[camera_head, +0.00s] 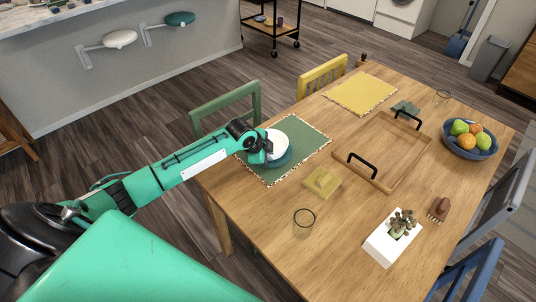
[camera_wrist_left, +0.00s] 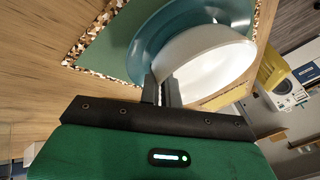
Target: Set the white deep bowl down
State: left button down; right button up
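The white deep bowl (camera_head: 279,143) is over a teal dish (camera_head: 284,161) on the green placemat (camera_head: 309,143). My left gripper (camera_head: 266,147) is at the bowl's near left side. In the left wrist view, its two fingers (camera_wrist_left: 161,92) are close together with the white bowl's rim (camera_wrist_left: 205,62) between them, and the teal dish (camera_wrist_left: 150,40) shows behind and beside the bowl. The bowl looks tilted in that view because the camera is turned. I cannot tell whether the bowl touches the dish. My right gripper is not in view.
A wooden tray (camera_head: 372,176) with black handles lies right of the placemat. The yellow placemat (camera_head: 361,94) is bare.

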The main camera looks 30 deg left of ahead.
pick_arm(q)
jog(key=c, duration=1.9)
grip_release()
jog(key=shift+s+r, duration=0.15)
jog(key=shift+r, duration=0.2)
jog(key=v, duration=1.1)
jog(key=shift+s+r+b, duration=0.1)
jog(key=shift+r+b, duration=0.05)
jog(key=shift+b, duration=0.2)
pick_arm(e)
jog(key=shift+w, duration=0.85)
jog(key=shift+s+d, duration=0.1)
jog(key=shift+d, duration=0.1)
